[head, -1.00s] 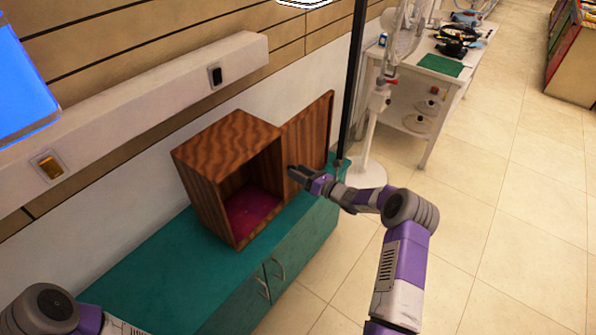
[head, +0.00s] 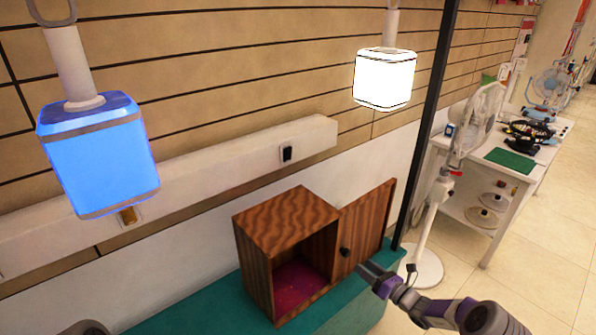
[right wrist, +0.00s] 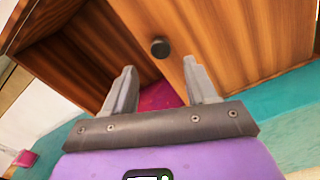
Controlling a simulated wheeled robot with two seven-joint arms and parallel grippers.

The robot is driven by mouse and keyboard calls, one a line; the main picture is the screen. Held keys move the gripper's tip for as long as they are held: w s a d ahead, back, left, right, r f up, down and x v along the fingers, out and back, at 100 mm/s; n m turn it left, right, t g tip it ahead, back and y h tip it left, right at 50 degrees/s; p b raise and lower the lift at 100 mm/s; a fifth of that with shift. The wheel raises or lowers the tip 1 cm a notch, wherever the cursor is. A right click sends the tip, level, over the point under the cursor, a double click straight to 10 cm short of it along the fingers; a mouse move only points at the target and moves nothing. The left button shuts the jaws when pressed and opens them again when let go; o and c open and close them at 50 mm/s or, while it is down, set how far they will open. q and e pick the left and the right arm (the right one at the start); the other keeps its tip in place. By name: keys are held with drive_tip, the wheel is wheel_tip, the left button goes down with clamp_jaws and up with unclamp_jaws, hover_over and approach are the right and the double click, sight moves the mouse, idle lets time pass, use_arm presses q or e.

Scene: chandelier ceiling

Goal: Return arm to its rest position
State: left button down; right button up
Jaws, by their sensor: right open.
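My right gripper (head: 370,276) is in front of the open wooden box's door, near its lower part. In the right wrist view its two fingers (right wrist: 160,92) are spread with nothing between them. The wooden box (head: 285,226) stands on the teal cabinet with its front open and a magenta floor inside. Its door (head: 366,222) is swung out to the right and has a dark round knob (right wrist: 160,47). The knob shows beyond the fingers, apart from them. Of my left arm only a small dark part shows at the bottom left of the head view; its gripper is out of view.
The teal cabinet (head: 220,306) runs along the wall under a white rail (head: 200,188). A black pole (head: 432,120) and a white standing fan (head: 478,118) are right of the box. A white table (head: 500,170) stands behind. Blue and white lamps hang above. Floor is free at right.

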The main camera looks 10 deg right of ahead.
drive_tip(key=s+a+f+n+g+y, duration=0.1)
drive_tip(key=s+a+f+n+g, duration=0.25)
drive_tip(key=a, duration=0.35)
drive_tip(key=s+a+f+n+g+y, duration=0.1)
drive_tip(key=s+a+f+n+g, duration=0.25)
drive_tip(key=a+f, duration=0.2)
drive_tip(key=s+a+f+n+g+h+p, duration=0.1)
drive_tip(key=s+a+n, duration=0.3)
drive_tip(key=s+n, duration=0.4)
drive_tip(key=s+a+f+n+g+h, duration=0.3)
drive_tip(key=s+a+n+g, duration=0.1)
drive_tip(key=s+n, duration=0.5)
drive_tip(key=s+a+f+n+g+h+p, duration=0.1)
drive_tip(key=s+a+f+n+g+h, duration=0.1)
drive_tip(key=s+a+n, duration=0.4)
drive_tip(key=s+n+g, duration=0.1)
drive_tip(key=s+n, duration=0.1)
drive_tip(key=shift+s+a+f+n+p, duration=0.2)
drive_tip(key=shift+s+a+n+p, duration=0.05)
drive_tip(key=shift+s+n+p, duration=0.1)
